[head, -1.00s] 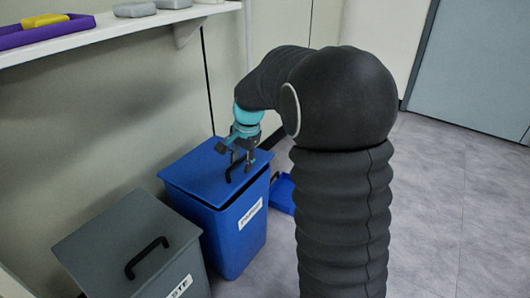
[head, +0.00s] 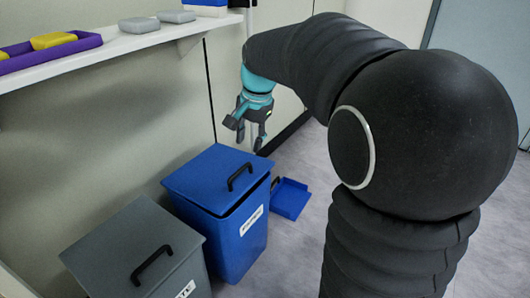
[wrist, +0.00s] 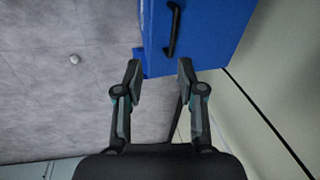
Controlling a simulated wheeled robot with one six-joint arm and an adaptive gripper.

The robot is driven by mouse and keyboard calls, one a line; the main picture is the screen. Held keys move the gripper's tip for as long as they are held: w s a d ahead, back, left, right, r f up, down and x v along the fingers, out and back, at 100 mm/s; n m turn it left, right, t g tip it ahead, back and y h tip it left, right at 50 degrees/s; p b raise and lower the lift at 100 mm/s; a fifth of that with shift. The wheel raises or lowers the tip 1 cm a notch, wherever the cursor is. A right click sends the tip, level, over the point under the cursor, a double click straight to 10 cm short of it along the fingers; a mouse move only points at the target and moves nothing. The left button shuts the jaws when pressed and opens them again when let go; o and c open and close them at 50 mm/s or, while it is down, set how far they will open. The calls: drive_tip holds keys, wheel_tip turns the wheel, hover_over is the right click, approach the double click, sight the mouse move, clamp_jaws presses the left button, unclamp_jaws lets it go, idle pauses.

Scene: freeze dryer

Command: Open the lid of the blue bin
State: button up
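The blue bin (head: 233,248) stands against the wall in the head view. Its blue lid (head: 205,175) lies over the top, with a thin dark gap under its right front edge. The lid has a black handle (head: 240,177), which also shows in the wrist view (wrist: 172,30). My gripper (head: 245,140) hangs above the lid's far side, clear of the handle. In the wrist view my gripper (wrist: 160,70) has its fingers spread with nothing between them, and the blue lid (wrist: 207,30) lies beyond the fingertips.
A grey bin (head: 135,245) with a black handle stands left of the blue bin. A blue dustpan-like object (head: 290,198) lies on the floor behind the blue bin. A shelf (head: 110,47) with a purple tray (head: 50,50) runs along the wall. The floor at right is open.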

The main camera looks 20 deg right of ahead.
drive_tip(key=s+r+n+t+p, duration=0.1)
drive_tip(key=s+r+n+p, duration=0.1)
drive_tip(key=s, duration=0.5)
drive_tip(key=s+a+r+n+p, duration=0.1)
drive_tip(key=s+r+n+p, duration=0.1)
drive_tip(key=s, duration=0.6)
drive_tip(key=shift+s+a+r+n+t+h, duration=0.15)
drive_tip(key=shift+a+r+n+t+h, duration=0.2)
drive_tip(key=shift+r+n, duration=0.4)
drive_tip(key=shift+d+f, duration=0.1)
